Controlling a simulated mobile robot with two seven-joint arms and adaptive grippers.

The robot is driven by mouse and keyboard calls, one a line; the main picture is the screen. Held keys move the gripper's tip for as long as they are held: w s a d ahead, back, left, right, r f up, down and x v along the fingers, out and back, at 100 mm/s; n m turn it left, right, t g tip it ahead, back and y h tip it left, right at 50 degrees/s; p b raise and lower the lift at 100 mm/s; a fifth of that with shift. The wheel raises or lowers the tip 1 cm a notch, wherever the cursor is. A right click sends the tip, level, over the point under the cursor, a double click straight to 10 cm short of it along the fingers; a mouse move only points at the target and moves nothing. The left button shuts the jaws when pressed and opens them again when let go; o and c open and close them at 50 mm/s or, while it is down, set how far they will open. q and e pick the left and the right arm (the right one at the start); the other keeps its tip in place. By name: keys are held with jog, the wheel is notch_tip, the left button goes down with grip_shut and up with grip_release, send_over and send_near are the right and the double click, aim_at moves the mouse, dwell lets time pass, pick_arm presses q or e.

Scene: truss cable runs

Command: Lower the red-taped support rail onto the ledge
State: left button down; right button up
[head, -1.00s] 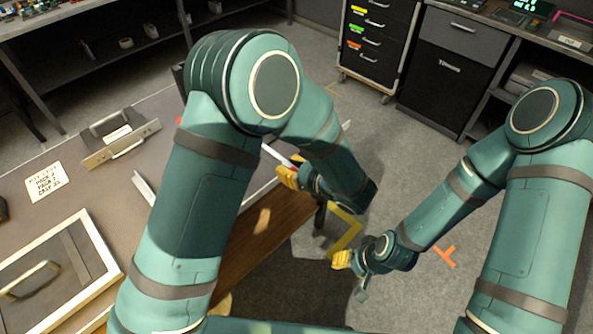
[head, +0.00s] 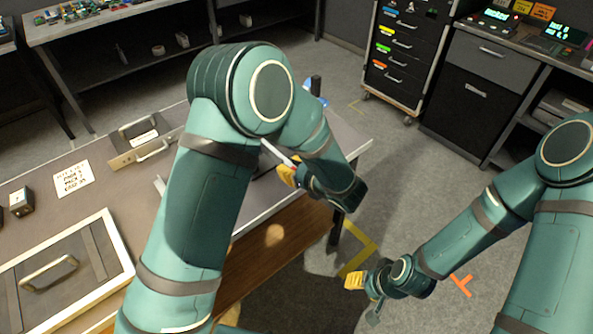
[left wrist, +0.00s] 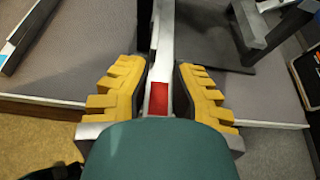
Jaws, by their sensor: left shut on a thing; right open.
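The support rail (left wrist: 163,40) is a pale metal bar running away from me in the left wrist view, with a red tape band (left wrist: 158,98) near its close end. My left gripper (left wrist: 160,92) is shut on the rail near the tape, one yellow finger on each side. In the head view my left gripper (head: 288,174) is over the workbench's front part, and a short piece of the rail (head: 275,151) shows behind my arm. I cannot tell which surface is the ledge, or the rail's height above the bench. My right gripper (head: 355,281) is open and empty over the floor.
The grey workbench (head: 95,205) carries a handled metal plate (head: 150,153), a printed card (head: 73,179) and a framed panel with a handle (head: 120,245). A dark bracket (left wrist: 248,25) stands right of the rail. A drawer cart (head: 405,45) is behind; floor around my right gripper is clear.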

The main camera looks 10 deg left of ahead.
aim_at(268, 151)
pick_arm(q)
jog(key=shift+w+a+b, duration=0.1)
jog(key=shift+w+a, duration=0.9)
jog(key=shift+a, duration=0.3)
jog(key=shift+w+a+b, duration=0.15)
jog(key=shift+w+a, duration=0.9)
jog(key=shift+a, duration=0.25)
jog(key=shift+w+a+b, duration=0.1)
jog(key=shift+w+a, duration=0.9)
jog(key=shift+a, duration=0.3)
jog(key=shift+a+f, duration=0.1)
jog(key=shift+f, duration=0.1)
jog(key=shift+f+b, duration=0.6)
jog(key=shift+f, duration=0.15)
jog(key=shift+f, duration=0.15)
jog(key=c, duration=0.9)
grip_release()
jog(key=v, duration=1.2)
